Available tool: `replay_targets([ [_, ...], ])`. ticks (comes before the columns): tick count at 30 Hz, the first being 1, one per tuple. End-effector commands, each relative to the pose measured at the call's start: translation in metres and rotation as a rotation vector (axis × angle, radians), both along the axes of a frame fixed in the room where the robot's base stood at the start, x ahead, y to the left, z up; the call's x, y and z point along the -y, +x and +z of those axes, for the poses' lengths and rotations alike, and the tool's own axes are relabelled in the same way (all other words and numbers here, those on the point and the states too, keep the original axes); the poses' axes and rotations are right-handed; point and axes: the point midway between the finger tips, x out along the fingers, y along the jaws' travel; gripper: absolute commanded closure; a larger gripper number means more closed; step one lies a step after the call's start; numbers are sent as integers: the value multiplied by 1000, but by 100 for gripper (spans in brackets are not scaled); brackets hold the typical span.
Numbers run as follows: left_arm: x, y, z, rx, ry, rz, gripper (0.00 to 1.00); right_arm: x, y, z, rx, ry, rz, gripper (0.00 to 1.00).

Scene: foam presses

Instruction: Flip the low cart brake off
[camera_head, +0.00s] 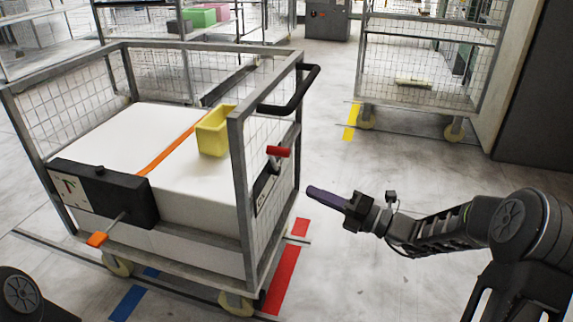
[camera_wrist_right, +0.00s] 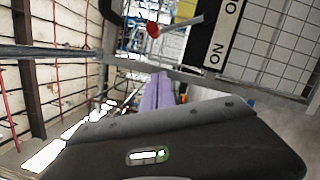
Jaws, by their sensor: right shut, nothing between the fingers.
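The wire-sided cart (camera_head: 242,150) stands left of centre. On its right side is a dark plate (camera_head: 263,188) with a lever that ends in a red grip (camera_head: 279,152). The wrist view shows this lever's red end (camera_wrist_right: 153,30), its metal rod and the plate (camera_wrist_right: 216,38), with "ON" readable on a white strip. A second lever with an orange end (camera_head: 97,239) sticks out low from a black box on the cart's front. My right gripper (camera_head: 312,192), with purple fingers (camera_wrist_right: 160,92), is shut and empty, right of the plate and apart from it. My left gripper is out of view.
A yellow bin (camera_head: 215,130) sits on white blocks inside the cart. A black push handle (camera_head: 298,92) juts from its upper right corner. Red floor tape (camera_head: 290,265) runs beside the cart. Another wire cart (camera_head: 430,60) stands behind. The floor between is clear.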

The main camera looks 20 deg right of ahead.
Motion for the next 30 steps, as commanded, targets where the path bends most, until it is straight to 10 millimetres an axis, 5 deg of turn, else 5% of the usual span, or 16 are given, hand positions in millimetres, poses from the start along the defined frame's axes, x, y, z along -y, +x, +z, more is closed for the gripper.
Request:
replay_targets([
  [14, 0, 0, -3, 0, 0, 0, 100, -9, 9, 0, 3, -5, 2, 100],
  [29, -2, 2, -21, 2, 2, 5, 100, -74, 72, 9, 4, -3, 3, 100],
  [30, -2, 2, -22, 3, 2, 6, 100, -67, 79, 14, 5, -6, -2, 100],
])
